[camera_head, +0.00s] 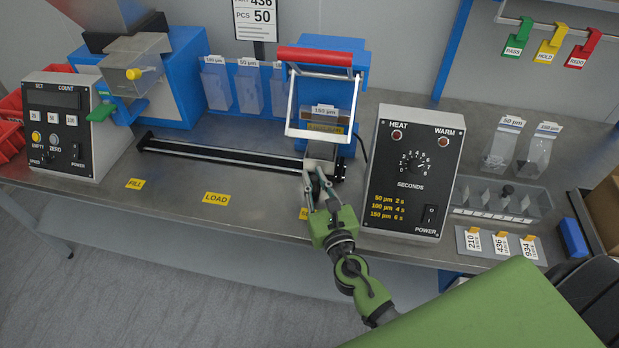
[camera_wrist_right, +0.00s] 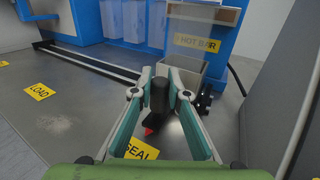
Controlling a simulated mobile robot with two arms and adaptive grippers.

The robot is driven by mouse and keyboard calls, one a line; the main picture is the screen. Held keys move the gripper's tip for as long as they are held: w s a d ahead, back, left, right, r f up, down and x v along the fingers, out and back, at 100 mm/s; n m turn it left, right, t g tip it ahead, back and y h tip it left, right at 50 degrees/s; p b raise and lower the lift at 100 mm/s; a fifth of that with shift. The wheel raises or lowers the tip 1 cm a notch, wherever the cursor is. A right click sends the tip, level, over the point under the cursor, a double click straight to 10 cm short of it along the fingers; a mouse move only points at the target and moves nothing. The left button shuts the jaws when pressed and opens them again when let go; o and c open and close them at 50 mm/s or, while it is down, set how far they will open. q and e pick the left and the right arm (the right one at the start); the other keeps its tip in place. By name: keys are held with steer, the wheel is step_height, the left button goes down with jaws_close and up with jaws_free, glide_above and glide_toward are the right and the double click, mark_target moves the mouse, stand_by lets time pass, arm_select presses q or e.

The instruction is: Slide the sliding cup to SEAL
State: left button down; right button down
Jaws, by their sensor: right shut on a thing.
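The sliding cup (camera_head: 320,152), a small grey metal box, stands at the right end of the black rail (camera_head: 225,152), below the hot bar of the blue sealer. It also shows in the right wrist view (camera_wrist_right: 200,76). My right gripper (camera_head: 318,182) is shut on the cup's black handle (camera_wrist_right: 158,97), which sits between the fingers in the wrist view. The yellow SEAL label (camera_wrist_right: 141,150) lies on the table just under the gripper; in the head view the arm partly hides it. The LOAD label (camera_head: 216,198) and FILL label (camera_head: 135,184) lie further left. My left gripper is not in view.
The sealer's white frame with a red bar (camera_head: 315,56) stands over the cup. The HEAT timer box (camera_head: 411,170) stands close to the right of my gripper. The counter box (camera_head: 68,125) is at the far left. The front table strip between the labels is clear.

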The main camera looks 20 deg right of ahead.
steer(key=shift+d+f, duration=0.1)
steer(key=shift+d, duration=0.1)
steer(key=c, duration=1.9)
jaws_free()
steer(key=shift+s+d, duration=0.1)
steer(key=shift+s, duration=0.05)
steer(key=s, duration=0.4)
steer(key=s+a, duration=0.1)
steer(key=s, duration=0.7)
steer(key=shift+a, duration=0.3)
